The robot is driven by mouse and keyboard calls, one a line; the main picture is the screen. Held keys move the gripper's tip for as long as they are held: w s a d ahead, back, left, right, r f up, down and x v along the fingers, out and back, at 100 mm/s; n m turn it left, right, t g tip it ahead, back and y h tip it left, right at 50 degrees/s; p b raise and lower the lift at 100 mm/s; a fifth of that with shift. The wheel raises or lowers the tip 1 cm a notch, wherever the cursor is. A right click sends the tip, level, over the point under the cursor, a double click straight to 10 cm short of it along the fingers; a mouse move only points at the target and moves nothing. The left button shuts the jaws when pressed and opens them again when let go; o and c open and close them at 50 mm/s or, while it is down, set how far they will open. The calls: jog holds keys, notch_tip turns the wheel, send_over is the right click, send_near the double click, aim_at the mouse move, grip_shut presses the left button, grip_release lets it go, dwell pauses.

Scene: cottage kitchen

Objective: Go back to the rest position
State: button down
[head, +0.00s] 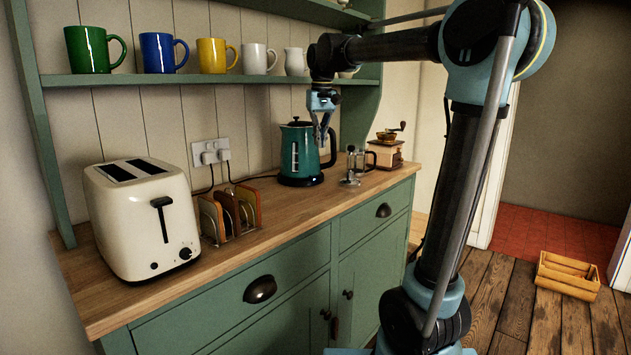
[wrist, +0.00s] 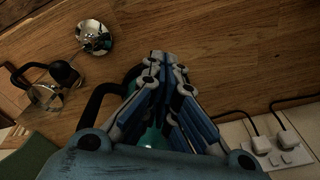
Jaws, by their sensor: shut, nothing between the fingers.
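My gripper (head: 321,132) points down in front of the teal kettle (head: 299,152) in the head view, with my arm reaching across from the right. In the wrist view my gripper (wrist: 166,62) has its fingertips together and nothing between them. The kettle stands upright on the wooden counter (head: 270,213). In the wrist view my fingers hide most of the kettle, and its black handle (wrist: 100,103) shows to their left. I cannot tell from these views whether the gripper touches the kettle.
A glass press (head: 353,163) and a coffee grinder (head: 386,150) stand right of the kettle. A toast rack (head: 231,214) and a cream toaster (head: 146,219) stand left. Mugs line the shelf (head: 130,79) above. A wooden crate (head: 567,276) lies on the floor at right.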

dwell(0.3)
jog(key=s+d+f+m, duration=0.2)
jog(key=s+d+f, duration=1.1)
jog(key=s+d, duration=0.15)
jog(key=s+d+f+m, duration=0.1)
jog(key=s+d+f, duration=0.2)
jog(key=s+f, duration=0.4)
jog(key=s+d+f+t, duration=0.1)
jog(key=s+d+f, duration=0.3)
jog(key=s+f, duration=0.3)
notch_tip(320, 180, down, 6)
jog(key=shift+d+r+m, duration=0.25)
jog(key=shift+d+m, duration=0.05)
jog(key=shift+m, duration=0.1)
jog(key=shift+w+f, duration=0.2)
jog(key=shift+w, duration=0.15)
